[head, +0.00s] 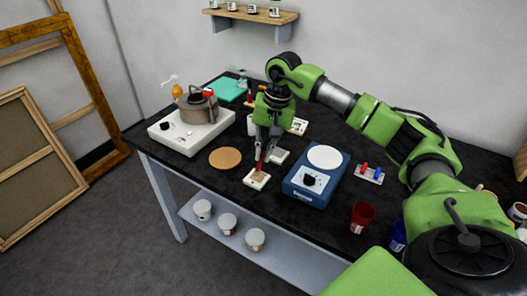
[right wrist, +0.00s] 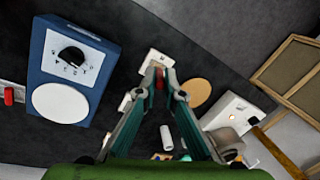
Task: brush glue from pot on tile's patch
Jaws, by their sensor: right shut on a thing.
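My right gripper (head: 268,143) is shut on a slim red brush (head: 262,160), which points down at a small white tile (head: 251,183) with a tan patch. In the right wrist view the gripper (right wrist: 159,80) closes on the red brush (right wrist: 159,84), just in front of the tile (right wrist: 168,60). I cannot tell whether the brush tip touches the patch. The grey-brown pot (head: 198,110) stands on a white hot plate (head: 191,136) to the left of the gripper. What is inside the pot is hidden. My left gripper is not in view.
A round cork mat (head: 225,158) lies left of the tile. A blue device with a white disc (head: 311,188) stands to its right. A red cup (head: 361,217) is near the front edge. A teal box (head: 229,90) is at the back.

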